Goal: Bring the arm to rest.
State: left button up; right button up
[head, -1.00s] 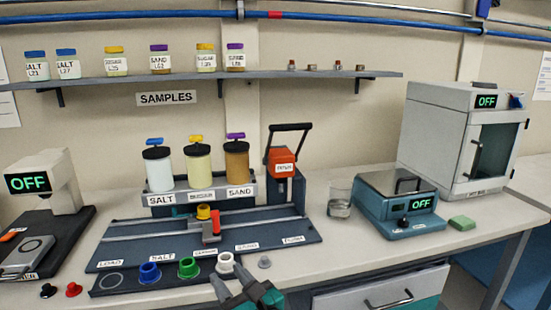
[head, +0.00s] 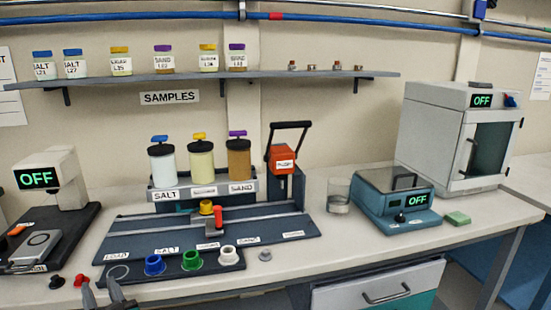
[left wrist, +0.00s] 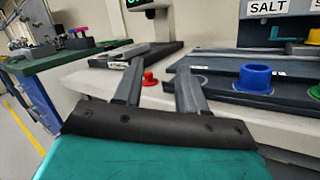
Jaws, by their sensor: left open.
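My left gripper (head: 102,288) is low at the front edge of the bench, at the lower left in the head view. Its two fingers are apart with nothing held between them. In the left wrist view the open fingers (left wrist: 158,78) point toward the bench; a small red knobbed piece (left wrist: 150,79) shows beyond the gap, standing on the bench top. The same red piece (head: 80,280) is just beside the fingers in the head view. My right gripper is not in view.
A dark rack with blue (head: 154,264), green (head: 192,260) and white (head: 229,256) cups is right of the gripper. A black piece (head: 56,282) and a device reading OFF (head: 38,178) are left.

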pick_arm(q)
jog(key=s+d+f+n+g+h, duration=0.25)
jog(key=s+f+n+h, duration=0.25)
jog(key=f, duration=0.4)
jog(key=s+d+f+n+g+h, duration=0.1)
jog(key=s+f+n+g+h, duration=0.2)
jog(key=s+f+n+h, duration=0.35)
jog(key=s+d+f+n+h, duration=0.2)
jog(key=s+d+n+h, duration=0.2)
jog(key=s+n, duration=0.55)
jog(key=w+d+n+t, duration=0.1)
jog(key=d+n, duration=0.6)
jog(key=d, duration=0.3)
jog(key=shift+d+r, duration=0.2)
jog(key=shift+d, duration=0.05)
jog(key=shift+h, duration=0.25)
dwell(0.3)
